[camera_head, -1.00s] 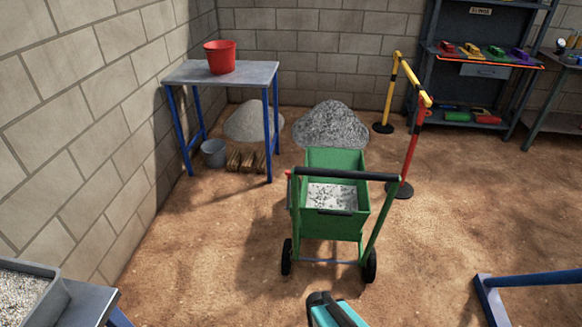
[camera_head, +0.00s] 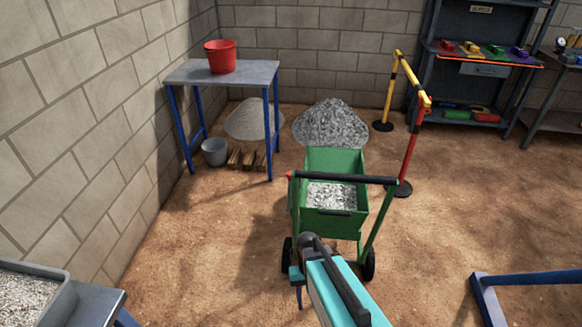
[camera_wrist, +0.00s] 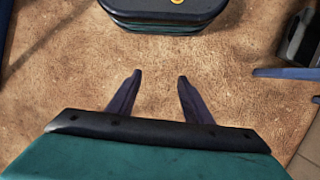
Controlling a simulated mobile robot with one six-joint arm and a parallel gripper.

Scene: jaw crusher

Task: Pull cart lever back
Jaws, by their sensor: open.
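The green cart (camera_head: 335,224) stands upright on the dirt floor in the head view, with grey gravel in its bin and a black push bar (camera_head: 345,178) across its near side. A small red piece (camera_head: 290,176), perhaps the lever's tip, shows at the cart's left side; the rest of it is hard to make out. My gripper (camera_wrist: 160,78) is open and empty over bare floor in the wrist view. In the head view my arm reaches to the cart's near left, covering part of its lower frame. The wrist view shows no lever between the fingers.
A blue-legged table (camera_head: 220,72) with a red bucket (camera_head: 220,56) stands back left. Gravel piles (camera_head: 332,124) lie behind the cart. A yellow-red barrier (camera_head: 409,150) stands close on its right. A gravel tray (camera_head: 58,297) is front left.

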